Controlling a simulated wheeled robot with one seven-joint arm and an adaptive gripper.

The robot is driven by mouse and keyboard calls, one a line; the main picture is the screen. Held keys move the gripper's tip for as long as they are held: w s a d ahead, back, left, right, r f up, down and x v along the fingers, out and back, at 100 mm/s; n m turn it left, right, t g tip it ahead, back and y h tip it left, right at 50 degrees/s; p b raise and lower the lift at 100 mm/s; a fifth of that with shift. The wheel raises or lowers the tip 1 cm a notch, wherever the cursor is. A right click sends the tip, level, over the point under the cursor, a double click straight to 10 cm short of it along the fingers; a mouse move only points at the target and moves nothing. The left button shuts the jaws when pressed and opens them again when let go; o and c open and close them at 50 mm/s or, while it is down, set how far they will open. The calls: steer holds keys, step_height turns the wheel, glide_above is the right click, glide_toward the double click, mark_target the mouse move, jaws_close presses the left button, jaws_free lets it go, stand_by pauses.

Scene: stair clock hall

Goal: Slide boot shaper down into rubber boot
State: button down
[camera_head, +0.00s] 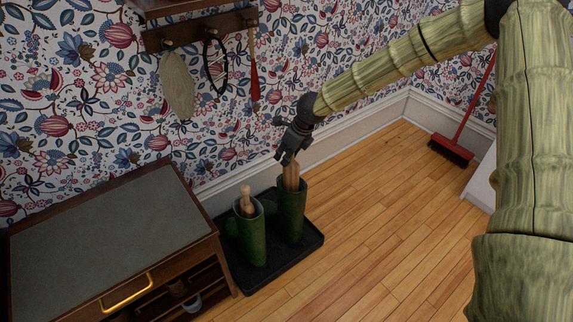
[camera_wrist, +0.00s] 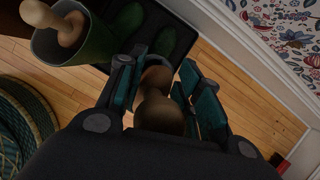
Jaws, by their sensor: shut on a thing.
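Two green rubber boots stand upright on a black tray (camera_head: 313,245). The left boot (camera_head: 252,240) has a wooden boot shaper (camera_head: 245,202) in its opening; this shaper also shows in the wrist view (camera_wrist: 68,28). My gripper (camera_head: 288,158) is above the right boot (camera_head: 291,215), shut on a second, brown wooden boot shaper (camera_head: 291,177). In the wrist view the held shaper's rounded knob (camera_wrist: 158,112) is between the dark teal fingers (camera_wrist: 160,88). The held shaper's lower part is hidden inside the right boot's opening. How deep it reaches cannot be seen.
A grey-topped wooden bench (camera_head: 105,235) with a brass handle stands left of the tray. A wall rack (camera_head: 200,30) with hanging things is above. A red broom (camera_head: 455,145) leans at the right. A round woven thing (camera_wrist: 20,125) lies on the floor. Wooden floor right of the tray is clear.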

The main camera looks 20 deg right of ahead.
mark_target(291, 173)
steer(key=shift+f+b, duration=0.65)
steer(key=shift+f, duration=1.9)
steer(key=c, duration=1)
jaws_free()
steer(key=shift+o, duration=0.2)
